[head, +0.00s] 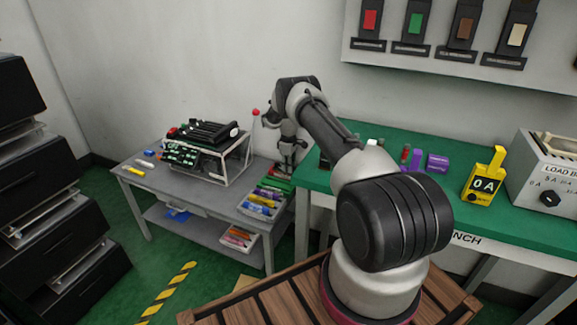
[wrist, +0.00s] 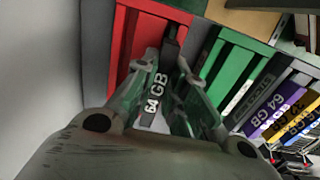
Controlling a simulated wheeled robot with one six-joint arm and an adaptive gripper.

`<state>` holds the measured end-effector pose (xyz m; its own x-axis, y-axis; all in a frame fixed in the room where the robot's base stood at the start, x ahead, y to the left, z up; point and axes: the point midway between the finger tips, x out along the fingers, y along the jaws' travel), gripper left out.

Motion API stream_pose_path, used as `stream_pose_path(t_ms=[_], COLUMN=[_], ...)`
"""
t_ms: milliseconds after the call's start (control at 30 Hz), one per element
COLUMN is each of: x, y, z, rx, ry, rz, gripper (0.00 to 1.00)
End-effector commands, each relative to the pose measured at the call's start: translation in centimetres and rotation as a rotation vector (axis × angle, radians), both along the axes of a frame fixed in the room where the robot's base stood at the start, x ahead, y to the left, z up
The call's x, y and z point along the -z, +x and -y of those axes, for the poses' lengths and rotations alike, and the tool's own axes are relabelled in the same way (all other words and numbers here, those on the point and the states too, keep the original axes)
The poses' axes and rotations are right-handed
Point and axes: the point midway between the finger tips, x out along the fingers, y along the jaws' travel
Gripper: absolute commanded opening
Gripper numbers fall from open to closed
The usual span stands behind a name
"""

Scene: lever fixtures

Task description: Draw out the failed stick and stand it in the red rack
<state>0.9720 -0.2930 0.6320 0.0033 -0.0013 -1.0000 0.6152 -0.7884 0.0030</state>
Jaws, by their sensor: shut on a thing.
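A dark stick with a white "64 GB" label (wrist: 154,98) is between the fingers of my gripper (wrist: 167,62) in the wrist view. Its far end points at the red rack (wrist: 122,45), at the upper left of that view. I cannot tell whether that end is inside the rack or only in front of it. In the head view my gripper (head: 287,168) is low at the right end of the grey table, and the held stick is too small to make out. The open chassis (head: 236,168) with green boards stands left of my gripper.
A green rack (wrist: 236,60) stands right of the red one, with other labelled sticks (wrist: 268,112) beyond. The grey table (head: 190,195) carries a tray of coloured sticks (head: 262,208).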

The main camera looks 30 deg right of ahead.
Motion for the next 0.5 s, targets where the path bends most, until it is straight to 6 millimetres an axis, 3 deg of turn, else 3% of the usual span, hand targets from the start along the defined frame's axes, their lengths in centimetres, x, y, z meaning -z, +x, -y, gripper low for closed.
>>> stream_pose_path(t_ms=[500], x=[1.3], y=[0.0], z=[0.0], rx=[0.000], ry=[0.000], rz=[0.000], gripper=[0.00])
